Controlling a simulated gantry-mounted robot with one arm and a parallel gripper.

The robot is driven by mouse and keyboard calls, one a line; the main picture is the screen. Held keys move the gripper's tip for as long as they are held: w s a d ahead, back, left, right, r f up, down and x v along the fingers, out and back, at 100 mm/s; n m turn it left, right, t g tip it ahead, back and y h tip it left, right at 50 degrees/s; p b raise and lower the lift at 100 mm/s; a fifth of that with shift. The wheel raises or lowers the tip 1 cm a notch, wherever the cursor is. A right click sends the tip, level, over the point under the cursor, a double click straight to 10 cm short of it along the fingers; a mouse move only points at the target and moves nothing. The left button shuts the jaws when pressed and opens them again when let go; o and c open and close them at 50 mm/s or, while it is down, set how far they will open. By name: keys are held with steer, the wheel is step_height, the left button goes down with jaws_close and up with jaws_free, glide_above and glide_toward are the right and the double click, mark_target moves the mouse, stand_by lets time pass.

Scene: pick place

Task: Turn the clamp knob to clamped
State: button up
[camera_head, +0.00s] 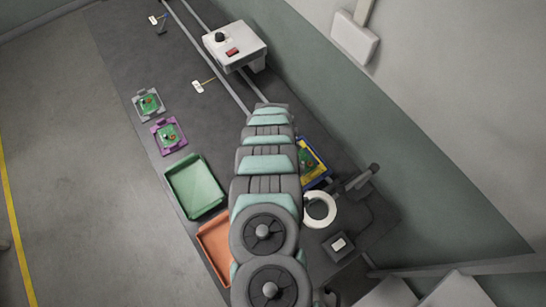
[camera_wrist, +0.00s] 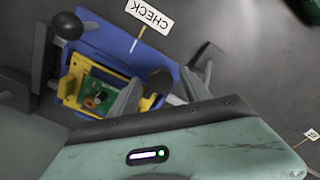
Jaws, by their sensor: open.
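In the wrist view a blue fixture (camera_wrist: 103,42) carries a yellow frame (camera_wrist: 73,85) with a green circuit board (camera_wrist: 95,97) in it. A round black knob (camera_wrist: 160,80) stands at the fixture's right part and appears between the two fingers of my gripper (camera_wrist: 172,76). The fingers are apart; I cannot tell whether either touches the knob. A second dark ball-shaped knob (camera_wrist: 68,25) is at the fixture's upper left corner. In the head view the fixture (camera_head: 324,170) is partly hidden by my arm, and my gripper is hidden there.
A white "CHECK" label (camera_wrist: 150,14) stands beside the fixture. In the head view a white box (camera_head: 236,50) with a black knob and red button stands behind. A green tray (camera_head: 196,187), an orange tray (camera_head: 212,243) and a white ring (camera_head: 320,209) are near my arm.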

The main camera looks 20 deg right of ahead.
steer(key=shift+r, duration=0.1)
step_height(320, 180, up, 11)
steer(key=shift+f+b, duration=0.2)
steer(key=shift+b, duration=0.2)
stand_by(0.7)
